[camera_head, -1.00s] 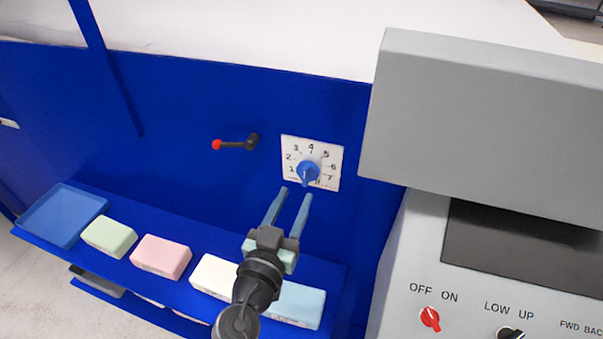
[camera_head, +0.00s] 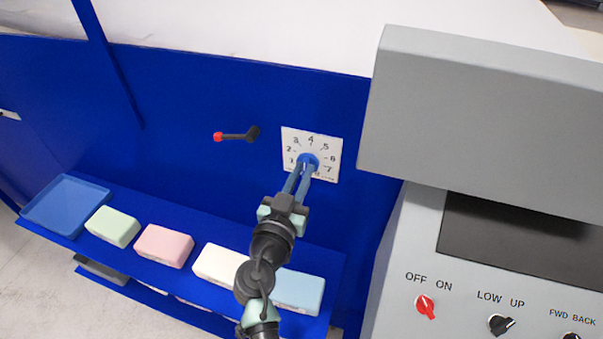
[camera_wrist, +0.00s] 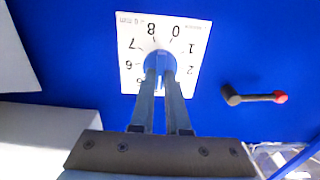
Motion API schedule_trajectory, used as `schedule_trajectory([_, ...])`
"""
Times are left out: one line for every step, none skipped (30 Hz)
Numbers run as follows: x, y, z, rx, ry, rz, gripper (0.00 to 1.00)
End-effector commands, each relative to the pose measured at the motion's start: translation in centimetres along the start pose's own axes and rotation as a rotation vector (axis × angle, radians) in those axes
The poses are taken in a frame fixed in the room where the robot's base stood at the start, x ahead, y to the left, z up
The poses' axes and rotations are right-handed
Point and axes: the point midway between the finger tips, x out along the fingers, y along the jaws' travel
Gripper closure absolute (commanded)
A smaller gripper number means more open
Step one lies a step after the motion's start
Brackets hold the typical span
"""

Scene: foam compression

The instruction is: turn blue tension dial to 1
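The blue tension dial (camera_head: 308,158) sits on a white square number plate (camera_head: 333,150) on the blue panel. The plate carries numbers around the dial. My gripper (camera_head: 305,166) reaches up to the dial from below. In the wrist view the plate appears upside down, and my gripper's two fingers (camera_wrist: 160,75) lie close on either side of the ridge of the blue dial (camera_wrist: 159,57). They look shut on that ridge. The fingers cover part of the dial and some plate markings, so I cannot tell exactly which number it points to.
A black lever with a red tip (camera_head: 236,135) sticks out left of the plate. A large grey box (camera_head: 480,130) juts out at right above a control panel with a red switch (camera_head: 425,307). A blue shelf below holds a tray (camera_head: 65,205) and several foam blocks (camera_head: 164,246).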

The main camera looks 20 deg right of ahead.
Motion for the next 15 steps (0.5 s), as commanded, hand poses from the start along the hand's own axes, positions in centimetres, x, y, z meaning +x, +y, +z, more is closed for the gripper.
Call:
schedule_trajectory([-0.01, 0.01, 0.0, 0.0, 0.0, 0.0, 1.0])
schedule_trajectory([-0.01, 0.01, 0.0, 0.0, 0.0, 0.0, 1.0])
schedule_trajectory([-0.02, 0.01, 0.0, 0.0, 0.0, 0.0, 1.0])
schedule_trajectory([-0.02, 0.0, 0.0, 0.0, 0.0, 0.0, 1.0])
schedule_trajectory([-0.02, 0.0, 0.0, 0.0, 0.0, 0.0, 1.0])
schedule_trajectory([-0.02, 0.01, 0.0, 0.0, 0.0, 0.0, 1.0])
schedule_trajectory([-0.02, 0.0, 0.0, 0.0, 0.0, 0.0, 1.0])
schedule_trajectory([-0.02, 0.01, 0.0, 0.0, 0.0, 0.0, 1.0])
schedule_trajectory([-0.02, 0.0, 0.01, -0.001, 0.0, 0.0, 1.0])
schedule_trajectory([-0.02, 0.0, 0.01, -0.002, 0.0, 0.0, 1.0])
schedule_trajectory([-0.02, 0.0, 0.02, -0.004, 0.0, 0.0, 1.0])
schedule_trajectory([-0.02, 0.0, 0.03, -0.009, 0.0, 0.0, 1.0])
schedule_trajectory([-0.02, 0.0, 0.04, -0.014, 0.0, 0.0, 1.0])
schedule_trajectory([-0.02, 0.0, 0.06, -0.019, 0.0, 0.0, 1.0])
schedule_trajectory([-0.02, 0.0, 0.07, -0.029, 0.0, 0.0, 1.0])
